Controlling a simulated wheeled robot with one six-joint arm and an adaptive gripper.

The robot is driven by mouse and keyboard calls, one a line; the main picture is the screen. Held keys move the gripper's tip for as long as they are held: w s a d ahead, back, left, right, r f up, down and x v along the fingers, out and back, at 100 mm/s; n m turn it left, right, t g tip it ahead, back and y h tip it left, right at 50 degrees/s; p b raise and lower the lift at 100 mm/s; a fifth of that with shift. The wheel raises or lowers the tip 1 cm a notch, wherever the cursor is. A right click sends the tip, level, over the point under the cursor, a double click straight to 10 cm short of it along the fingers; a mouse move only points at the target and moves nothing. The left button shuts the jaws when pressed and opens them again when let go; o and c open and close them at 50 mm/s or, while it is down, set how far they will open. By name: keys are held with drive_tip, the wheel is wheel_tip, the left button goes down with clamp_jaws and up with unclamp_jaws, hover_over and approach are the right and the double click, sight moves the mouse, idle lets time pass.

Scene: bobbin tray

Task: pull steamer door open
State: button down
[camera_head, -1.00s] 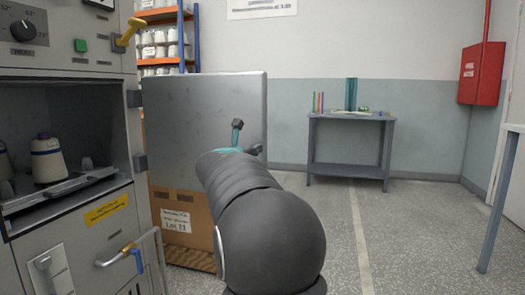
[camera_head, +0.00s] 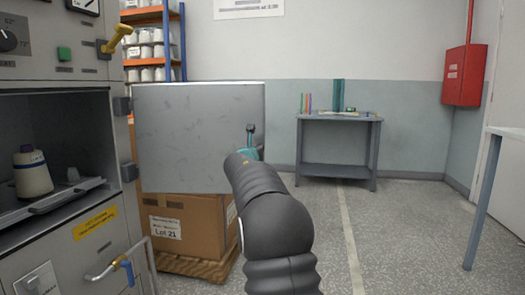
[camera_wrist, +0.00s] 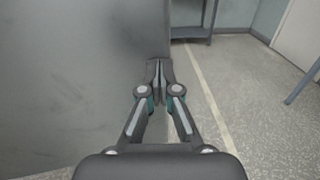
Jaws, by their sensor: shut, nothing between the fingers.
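The steamer door (camera_head: 195,135) is a plain grey metal panel standing wide open, hinged at the right side of the steamer's opening (camera_head: 75,130). Its broad face is turned toward me. My gripper (camera_head: 251,130) is near the door's free right edge, with the arm partly covering it. In the wrist view, the door (camera_wrist: 75,85) fills the left side. My gripper (camera_wrist: 158,72) has its fingers together and empty, close beside the door's edge. I cannot tell whether it touches the door. The door's handle is not clearly visible.
A cardboard box (camera_head: 185,228) on a wooden pallet (camera_head: 190,263) stands below and behind the door. A bobbin (camera_head: 31,175) sits on the rack inside the steamer. A small table (camera_head: 335,170) stands by the back wall. The floor (camera_head: 390,230) at right is clear.

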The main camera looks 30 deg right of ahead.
drive_tip(key=shift+s, duration=0.1)
drive_tip(key=s+a+b, duration=0.3)
drive_tip(key=s+a, duration=0.4)
drive_tip(key=s, duration=0.4)
drive_tip(key=shift+s+a+b, duration=0.15)
drive_tip(key=shift+s+b, duration=0.2)
